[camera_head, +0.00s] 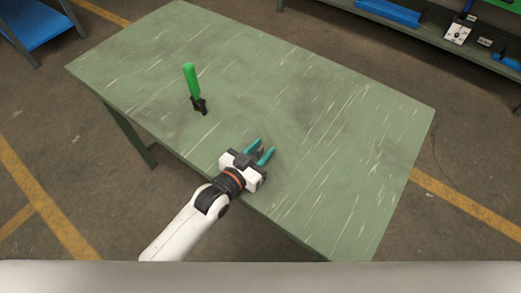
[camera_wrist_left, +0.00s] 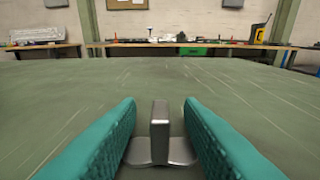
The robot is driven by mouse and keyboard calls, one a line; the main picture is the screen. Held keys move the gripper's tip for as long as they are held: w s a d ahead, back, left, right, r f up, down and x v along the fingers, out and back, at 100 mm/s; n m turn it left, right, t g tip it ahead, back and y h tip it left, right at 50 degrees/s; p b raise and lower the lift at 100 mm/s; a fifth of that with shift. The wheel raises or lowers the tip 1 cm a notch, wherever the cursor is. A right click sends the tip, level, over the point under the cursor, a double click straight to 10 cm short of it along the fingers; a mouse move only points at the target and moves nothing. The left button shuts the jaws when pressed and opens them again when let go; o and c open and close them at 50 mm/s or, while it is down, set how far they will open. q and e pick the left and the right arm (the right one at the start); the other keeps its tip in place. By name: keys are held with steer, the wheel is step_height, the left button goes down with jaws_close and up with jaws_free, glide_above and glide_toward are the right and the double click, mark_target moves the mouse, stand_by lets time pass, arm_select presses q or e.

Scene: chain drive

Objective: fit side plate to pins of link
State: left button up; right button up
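My left gripper (camera_head: 264,146) is low over the near part of the green table, its two teal fingers spread apart. In the left wrist view a small grey metal piece (camera_wrist_left: 160,130) stands between the fingers, with a narrow upright block on a flat base with rounded ends. Gaps show on both sides of the block, so the fingers do not grip it. In the head view the piece is mostly hidden by the gripper. I cannot tell whether it is the link or the side plate, and no separate pins can be made out. My right gripper is not in view.
The rest of the tabletop is clear. A shelf with a blue tray (camera_head: 388,11) is at the back right.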

arm_select(q)
jaws_close()
steer(key=shift+r, duration=0.1)
